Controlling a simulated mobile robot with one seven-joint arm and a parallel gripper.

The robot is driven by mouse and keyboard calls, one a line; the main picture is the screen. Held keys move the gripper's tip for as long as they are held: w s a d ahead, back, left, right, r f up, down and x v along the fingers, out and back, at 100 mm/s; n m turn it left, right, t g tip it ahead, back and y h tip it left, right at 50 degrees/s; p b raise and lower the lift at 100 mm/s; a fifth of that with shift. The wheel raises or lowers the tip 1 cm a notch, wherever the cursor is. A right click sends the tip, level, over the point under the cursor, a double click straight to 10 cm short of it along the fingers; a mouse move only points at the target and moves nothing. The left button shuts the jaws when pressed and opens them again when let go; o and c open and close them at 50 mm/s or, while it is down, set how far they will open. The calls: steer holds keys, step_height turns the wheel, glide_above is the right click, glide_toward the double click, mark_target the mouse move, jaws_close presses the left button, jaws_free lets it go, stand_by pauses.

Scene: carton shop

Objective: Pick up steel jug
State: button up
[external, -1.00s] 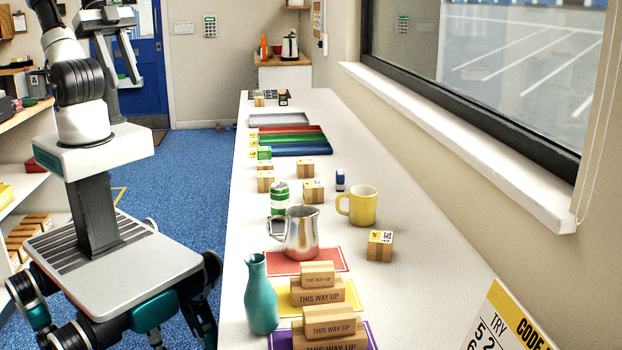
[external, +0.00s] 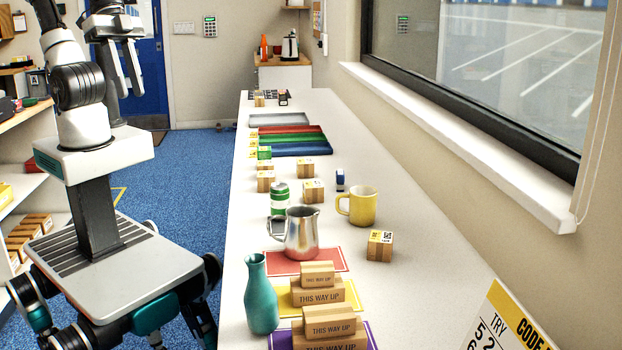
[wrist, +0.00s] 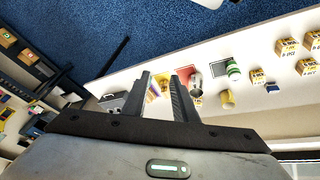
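The steel jug (external: 301,234) stands upright on the white counter at the back edge of a red mat (external: 318,262), its handle toward the left. It also shows in the wrist view (wrist: 195,80), just right of the fingers and far beyond them. My gripper (external: 136,92) is up at the left, above the floor side of the counter and well away from the jug. Its two fingers are apart with nothing between them. In the wrist view my gripper (wrist: 160,84) also shows spread fingers.
Close to the jug are a green-and-white can (external: 279,198), a yellow mug (external: 362,206), a teal vase (external: 261,295) and wooden THIS WAY UP blocks (external: 317,292). A small carton (external: 380,246) stands to the right. The counter's right side is mostly clear.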

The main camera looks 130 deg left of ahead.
mark_target(293, 232)
steer(key=w+a+f+n+t+h+b, duration=0.1)
steer(key=w+a+f+n, duration=0.4)
steer(key=f, duration=0.5)
steer(key=w+a+f+n+t+h+b, duration=0.1)
steer(key=w+a+f+n+h+b, duration=0.3)
steer(key=a+f+n, duration=0.5)
steer(key=w+a+f+n+t+h+b, duration=0.1)
steer(key=w+a+f+n+h+b, duration=0.1)
steer(key=w+a+f+n+b, duration=0.2)
steer(key=shift+w+a+f+n+h, duration=0.15)
steer(key=shift+w+a+f+n, duration=0.5)
steer(key=shift+f+n, duration=0.7)
steer(key=shift+w+a+f+n+h, duration=0.1)
steer(key=shift+w+a+f+n, duration=0.3)
steer(key=shift+w+f+n, duration=0.95)
steer(key=shift+w+a+f+n+h, duration=0.2)
steer(key=shift+a+f+n, duration=0.5)
steer(key=shift+f, duration=1.25)
steer(key=w+d+b, duration=0.1)
steer(key=w+d+f+t, duration=0.1)
steer(key=w, duration=0.1)
steer(key=w+d+t+h+b, duration=0.1)
steer(key=shift+w+f+m+b, duration=0.25)
steer(key=shift+f+m+b, duration=0.05)
steer(key=shift+f, duration=0.05)
steer(key=shift+w+d, duration=0.4)
steer(key=shift+d, duration=0.1)
steer(key=shift+x, duration=1.95)
steer(key=shift+c, duration=0.2)
jaws_close()
